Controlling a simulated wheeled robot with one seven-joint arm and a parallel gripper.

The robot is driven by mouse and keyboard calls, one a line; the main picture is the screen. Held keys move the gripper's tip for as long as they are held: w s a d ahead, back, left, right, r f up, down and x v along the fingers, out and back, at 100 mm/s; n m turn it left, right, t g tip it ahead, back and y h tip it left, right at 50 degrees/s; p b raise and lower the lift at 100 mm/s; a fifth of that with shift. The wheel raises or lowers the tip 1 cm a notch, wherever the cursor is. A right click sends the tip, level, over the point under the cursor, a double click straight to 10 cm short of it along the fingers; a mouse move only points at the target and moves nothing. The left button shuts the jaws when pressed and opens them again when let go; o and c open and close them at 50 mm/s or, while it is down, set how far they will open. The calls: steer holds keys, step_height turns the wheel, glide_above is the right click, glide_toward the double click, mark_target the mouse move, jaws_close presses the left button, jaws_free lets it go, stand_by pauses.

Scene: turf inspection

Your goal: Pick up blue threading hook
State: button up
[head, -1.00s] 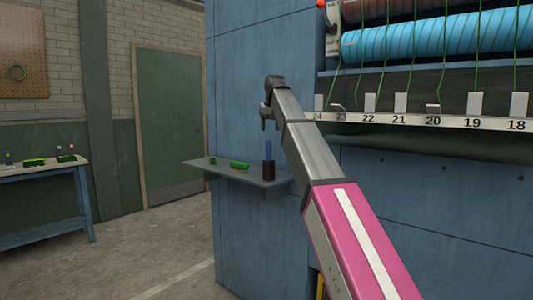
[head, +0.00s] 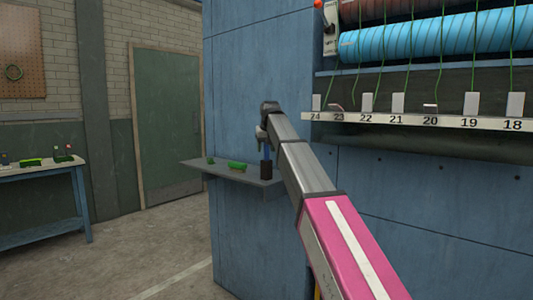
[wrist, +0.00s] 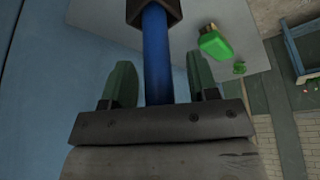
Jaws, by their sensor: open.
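The blue threading hook (head: 266,152) stands upright in a dark holder (head: 266,171) on a small grey shelf. Its blue shaft (wrist: 157,55) also shows in the wrist view, running between the two green fingers of my gripper (wrist: 160,85). The fingers are apart, with a gap on each side of the shaft. In the head view my gripper (head: 261,138) is at the top of the hook, and it hides the hook's upper end.
The grey shelf (head: 215,171) juts from the blue machine wall and bears a green object (head: 237,168) and a smaller green piece (head: 210,160) left of the holder. A numbered rail (head: 395,121) with white tabs runs at the right. A blue workbench (head: 40,178) stands far left.

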steer(key=c, duration=1)
steer(key=shift+r, duration=0.1)
